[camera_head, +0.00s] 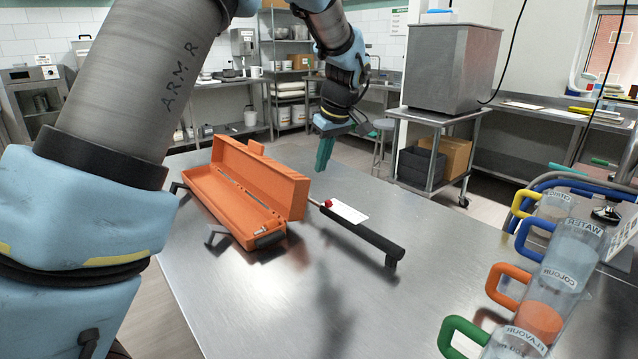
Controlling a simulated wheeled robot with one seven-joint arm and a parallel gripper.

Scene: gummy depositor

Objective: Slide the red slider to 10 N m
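A torque wrench (376,237) with a long black handle and a thin metal shaft lies on the steel table. The red slider (328,203) is a small red piece near the shaft end of the handle, next to a white label (346,211). The scale marks are too small to read. My gripper (325,154) is above the table, beyond and above the red slider, and apart from it. One teal finger shows, pointing down. The other finger is not clearly visible, so I cannot tell how far apart the fingers are. Nothing is seen held.
An open orange case (235,206) lies left of the wrench, close to its shaft end. Several clear jugs with coloured handles, one marked water (573,247), stand along the right. The steel table (420,290) is clear between wrench and jugs.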

